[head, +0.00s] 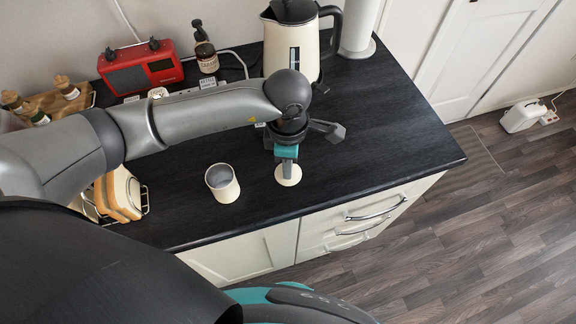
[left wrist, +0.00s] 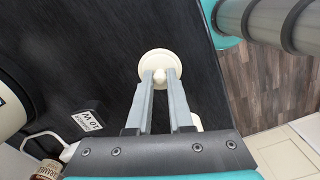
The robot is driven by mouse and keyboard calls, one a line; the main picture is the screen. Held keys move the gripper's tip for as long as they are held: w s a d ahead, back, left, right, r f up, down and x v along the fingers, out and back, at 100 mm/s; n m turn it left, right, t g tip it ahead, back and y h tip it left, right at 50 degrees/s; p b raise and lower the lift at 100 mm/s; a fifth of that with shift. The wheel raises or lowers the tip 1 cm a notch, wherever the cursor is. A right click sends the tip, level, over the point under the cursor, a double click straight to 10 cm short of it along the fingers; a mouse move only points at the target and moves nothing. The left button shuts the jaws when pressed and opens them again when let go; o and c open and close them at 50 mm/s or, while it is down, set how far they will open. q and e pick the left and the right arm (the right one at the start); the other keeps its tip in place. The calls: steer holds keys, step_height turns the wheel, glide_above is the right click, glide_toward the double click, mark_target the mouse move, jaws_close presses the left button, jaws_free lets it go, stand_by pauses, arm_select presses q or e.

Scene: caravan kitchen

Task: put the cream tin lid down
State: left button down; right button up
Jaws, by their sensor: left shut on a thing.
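The cream tin lid (head: 288,178) is a small round disc with a knob, over the dark worktop near its front edge. My left gripper (head: 287,163) points down and is shut on the lid's knob. In the left wrist view the lid (left wrist: 150,57) shows beyond the fingertips (left wrist: 160,77), with the pale knob between them. I cannot tell whether the lid touches the worktop. The cream tin (head: 232,190) stands upright and open to the left of the lid, apart from it. My right gripper is not in view.
The black worktop (head: 390,135) is clear to the right of the lid. A cream kettle (head: 279,52) stands behind, with a brown bottle (head: 207,60) and a red radio (head: 125,78) further left. A rack with bread-like slices (head: 124,192) stands left of the tin.

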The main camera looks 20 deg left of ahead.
arm_select(q)
steer(key=shift+f, duration=0.8)
steer(key=shift+f, duration=0.1)
steer(key=c, duration=0.8)
jaws_free()
steer(key=shift+f, duration=0.1)
step_height(320, 180, up, 12)
steer(key=shift+r, duration=0.2)
